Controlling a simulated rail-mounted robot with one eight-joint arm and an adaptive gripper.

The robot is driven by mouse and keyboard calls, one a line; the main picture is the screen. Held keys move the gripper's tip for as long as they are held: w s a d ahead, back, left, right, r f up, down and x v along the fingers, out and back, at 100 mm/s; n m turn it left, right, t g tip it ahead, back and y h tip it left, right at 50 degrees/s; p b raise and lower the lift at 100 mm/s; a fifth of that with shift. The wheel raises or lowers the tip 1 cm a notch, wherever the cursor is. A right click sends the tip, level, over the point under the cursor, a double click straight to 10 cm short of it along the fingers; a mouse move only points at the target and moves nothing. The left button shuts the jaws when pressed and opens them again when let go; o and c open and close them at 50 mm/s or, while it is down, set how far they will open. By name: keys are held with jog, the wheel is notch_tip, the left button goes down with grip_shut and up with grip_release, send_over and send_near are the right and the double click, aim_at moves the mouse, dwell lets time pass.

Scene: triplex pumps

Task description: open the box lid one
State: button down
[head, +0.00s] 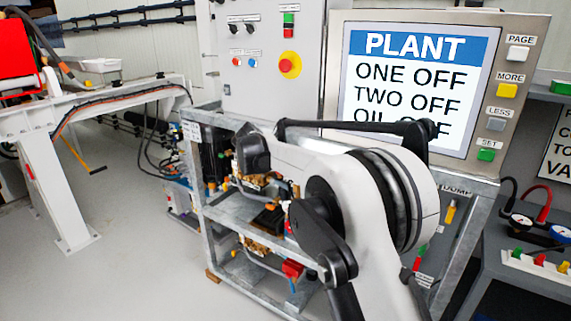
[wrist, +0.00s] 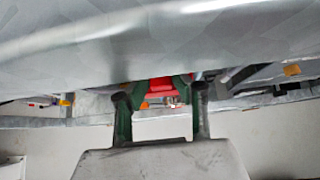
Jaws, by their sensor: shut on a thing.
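My gripper (wrist: 160,100) shows in the wrist view, with two dark green and grey fingers pointing up the picture. It is shut on a red part (wrist: 159,86) that shows between the fingertips. A broad grey metal surface (wrist: 150,35) lies just beyond and over the fingertips and hides much of what is behind. I cannot tell whether the red part belongs to a box lid. No box lid can be made out clearly in either view. In the head view my arm covers the middle, and I cannot make out the fingers there.
A grey metal frame (head: 196,215) holds pumps on shelves, with a red part (head: 292,268) low down. Above stand a control cabinet (head: 262,95) and a screen (head: 415,85) reading PLANT. A white bench (head: 45,122) stands left. The floor (head: 130,265) between is clear.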

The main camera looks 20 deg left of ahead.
jog(key=c, duration=1.5)
grip_release()
jog(key=v, duration=1.2)
